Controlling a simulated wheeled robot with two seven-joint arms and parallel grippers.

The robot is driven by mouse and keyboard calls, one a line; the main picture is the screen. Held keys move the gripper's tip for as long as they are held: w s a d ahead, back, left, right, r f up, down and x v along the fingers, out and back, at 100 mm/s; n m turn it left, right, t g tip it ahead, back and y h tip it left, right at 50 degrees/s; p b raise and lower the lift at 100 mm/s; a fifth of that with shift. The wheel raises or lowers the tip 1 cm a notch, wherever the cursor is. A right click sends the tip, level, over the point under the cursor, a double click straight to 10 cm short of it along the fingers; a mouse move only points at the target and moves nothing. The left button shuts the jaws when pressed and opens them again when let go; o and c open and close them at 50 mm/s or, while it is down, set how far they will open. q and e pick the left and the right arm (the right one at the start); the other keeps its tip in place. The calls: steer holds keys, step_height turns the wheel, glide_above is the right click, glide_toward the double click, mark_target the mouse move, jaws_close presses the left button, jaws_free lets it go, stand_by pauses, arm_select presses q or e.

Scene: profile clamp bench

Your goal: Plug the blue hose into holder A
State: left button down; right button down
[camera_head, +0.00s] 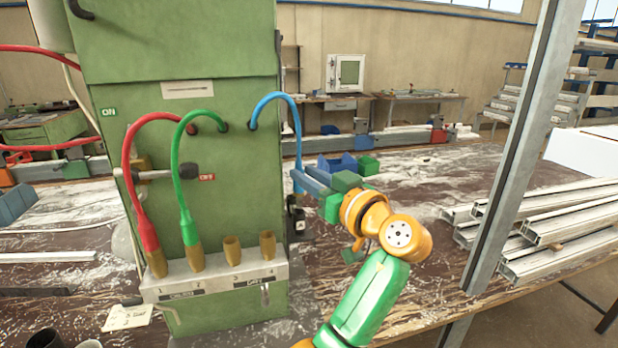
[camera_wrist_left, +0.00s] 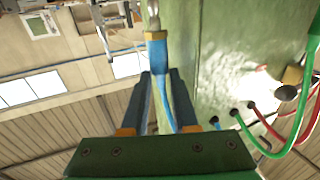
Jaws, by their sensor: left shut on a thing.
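The blue hose (camera_head: 274,96) leaves the green machine, arcs over and hangs down to my left gripper (camera_head: 302,181). My left gripper is shut on it, to the right of the machine and above the holder row. In the left wrist view the blue hose (camera_wrist_left: 158,58) runs between the fingers and ends in a metal tip. The grey holder rail (camera_head: 215,279) carries a row of brass holders. Two are empty: one holder (camera_head: 232,249) beside the green hose, and the rightmost one (camera_head: 267,245). The lettering is too small to tell which is A. My right gripper is not in view.
The red hose (camera_head: 128,160) and green hose (camera_head: 177,160) end in the two left holders. The green machine (camera_head: 225,185) stands left of my gripper. A grey post (camera_head: 514,150) and stacked metal profiles (camera_head: 560,230) are at the right. Blue and green bins (camera_head: 368,166) lie behind my gripper.

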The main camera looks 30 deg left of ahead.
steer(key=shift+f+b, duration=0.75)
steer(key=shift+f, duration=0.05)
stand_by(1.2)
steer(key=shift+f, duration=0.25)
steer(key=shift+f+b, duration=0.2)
steer(key=shift+b, duration=0.25)
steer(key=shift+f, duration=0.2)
stand_by(0.5)
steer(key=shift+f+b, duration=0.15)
steer(key=shift+b, duration=0.2)
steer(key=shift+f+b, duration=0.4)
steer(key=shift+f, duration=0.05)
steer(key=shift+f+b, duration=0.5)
stand_by(0.5)
